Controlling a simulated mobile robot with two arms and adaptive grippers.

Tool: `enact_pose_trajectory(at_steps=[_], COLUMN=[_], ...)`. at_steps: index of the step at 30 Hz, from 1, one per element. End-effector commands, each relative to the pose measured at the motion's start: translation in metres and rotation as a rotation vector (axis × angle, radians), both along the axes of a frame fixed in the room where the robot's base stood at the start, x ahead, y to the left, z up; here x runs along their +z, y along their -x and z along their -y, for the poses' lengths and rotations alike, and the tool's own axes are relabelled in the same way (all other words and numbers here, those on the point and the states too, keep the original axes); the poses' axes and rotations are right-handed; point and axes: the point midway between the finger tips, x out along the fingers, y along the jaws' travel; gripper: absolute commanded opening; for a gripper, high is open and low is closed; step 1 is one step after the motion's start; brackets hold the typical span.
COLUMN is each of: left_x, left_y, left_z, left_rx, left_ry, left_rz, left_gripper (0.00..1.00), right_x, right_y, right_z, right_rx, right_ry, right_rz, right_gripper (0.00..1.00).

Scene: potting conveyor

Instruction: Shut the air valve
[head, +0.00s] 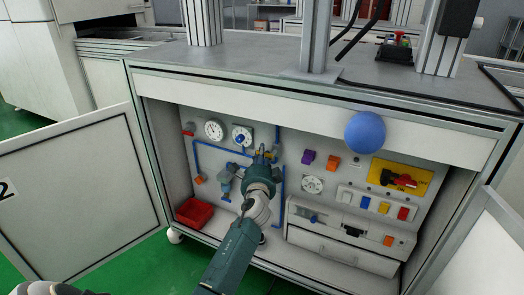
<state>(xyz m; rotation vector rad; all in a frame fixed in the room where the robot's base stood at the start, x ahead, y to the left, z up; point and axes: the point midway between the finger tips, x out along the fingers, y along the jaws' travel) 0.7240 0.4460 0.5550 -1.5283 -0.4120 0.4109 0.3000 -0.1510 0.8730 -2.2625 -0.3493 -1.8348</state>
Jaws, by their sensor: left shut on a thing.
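The air valve (273,151) is on the back panel inside the open cabinet, where the blue air pipes meet. My left gripper (262,156) reaches into the cabinet and is shut on the valve's handle. The gripper and wrist hide most of the handle, so its exact angle cannot be made out. My right gripper is not in view.
Open doors stand at the left (75,185) and right (485,250). A red bin (193,212) sits on the cabinet floor. A blue ball (365,132) is at the top edge. A red switch on a yellow plate (388,172) is at right.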

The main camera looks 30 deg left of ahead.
Motion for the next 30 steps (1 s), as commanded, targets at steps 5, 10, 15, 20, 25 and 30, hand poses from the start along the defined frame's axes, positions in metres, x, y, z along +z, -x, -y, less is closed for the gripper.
enact_pose_trajectory(at_steps=[5, 10, 15, 20, 25, 30], left_x=[-0.0024, -0.0029, -0.003, -0.0027, -0.0018, -0.0019], left_y=[0.0006, 0.0006, 0.0007, 0.0006, 0.0001, 0.0038], left_z=[-0.0006, -0.0007, -0.0008, -0.0006, 0.0, 0.0028], left_rx=[0.002, 0.002, 0.002, 0.002, 0.0, -0.001], left_ry=[0.019, 0.021, 0.021, 0.021, 0.019, 0.018], left_rz=[-0.001, 0.0, 0.0, 0.0, 0.001, 0.001], left_gripper=[0.0, 0.0, 0.0, 0.39, 0.39, 0.39], right_x=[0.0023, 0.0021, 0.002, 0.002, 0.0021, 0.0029], right_y=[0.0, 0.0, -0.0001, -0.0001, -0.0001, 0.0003], right_z=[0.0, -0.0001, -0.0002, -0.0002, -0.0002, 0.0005], right_rx=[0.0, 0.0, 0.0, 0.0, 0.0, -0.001], right_ry=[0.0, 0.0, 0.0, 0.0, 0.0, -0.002], right_rz=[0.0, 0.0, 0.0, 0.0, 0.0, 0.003], right_gripper=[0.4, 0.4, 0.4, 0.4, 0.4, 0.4])
